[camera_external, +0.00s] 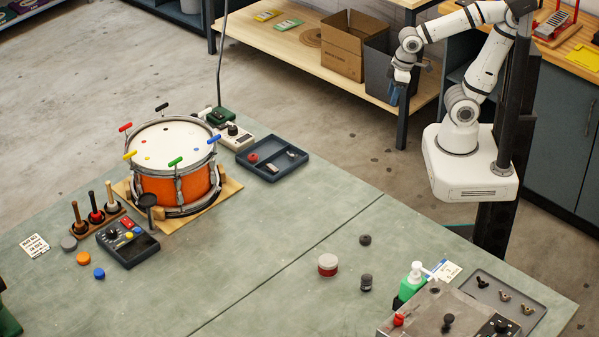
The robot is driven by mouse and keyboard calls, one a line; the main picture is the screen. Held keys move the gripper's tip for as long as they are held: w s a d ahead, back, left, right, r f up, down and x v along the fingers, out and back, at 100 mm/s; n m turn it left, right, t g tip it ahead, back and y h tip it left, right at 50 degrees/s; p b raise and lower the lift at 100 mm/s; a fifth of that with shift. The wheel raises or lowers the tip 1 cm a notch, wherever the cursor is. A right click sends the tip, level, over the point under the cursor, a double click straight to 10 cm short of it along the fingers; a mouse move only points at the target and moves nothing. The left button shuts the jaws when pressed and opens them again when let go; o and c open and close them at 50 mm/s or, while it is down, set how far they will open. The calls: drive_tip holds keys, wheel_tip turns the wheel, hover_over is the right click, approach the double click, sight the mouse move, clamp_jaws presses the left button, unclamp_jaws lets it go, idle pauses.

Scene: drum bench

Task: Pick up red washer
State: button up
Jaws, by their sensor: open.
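I cannot tell for sure which red thing is the red washer. A small red round piece (253,158) lies in the left part of a dark divided tray (287,171), right of the orange drum (179,185). Small coloured spots also show on the white drum head, too small to make out. My gripper (394,97) hangs at the upper right, beyond the bench's far edge and in front of a dark bin. It is open and empty, high above and well right of the tray.
Coloured T-handles (214,139) stick up around the drum rim. A white device (236,138) and a thin upright pole stand close by the tray. A red-and-white jar (327,265), dark knobs and a green pump bottle (411,282) stand front right.

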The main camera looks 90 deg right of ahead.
drive_tip(key=n+t+p, duration=0.2)
drive_tip(key=p, duration=0.1)
hover_over(254, 156)
drive_tip(key=s, duration=0.4)
drive_tip(key=shift+y, duration=0.3)
drive_tip(key=f, duration=0.8)
drive_tip(key=shift+w+d+f, duration=0.1)
drive_tip(key=shift+w+d, duration=0.15)
drive_tip(key=shift+d, duration=0.15)
drive_tip(key=shift+p+x, duration=0.6)
drive_tip(key=shift+x, duration=2.95)
drive_tip(key=shift+a, duration=0.1)
drive_tip(key=shift+c, duration=0.3)
drive_tip(key=c, duration=0.7)
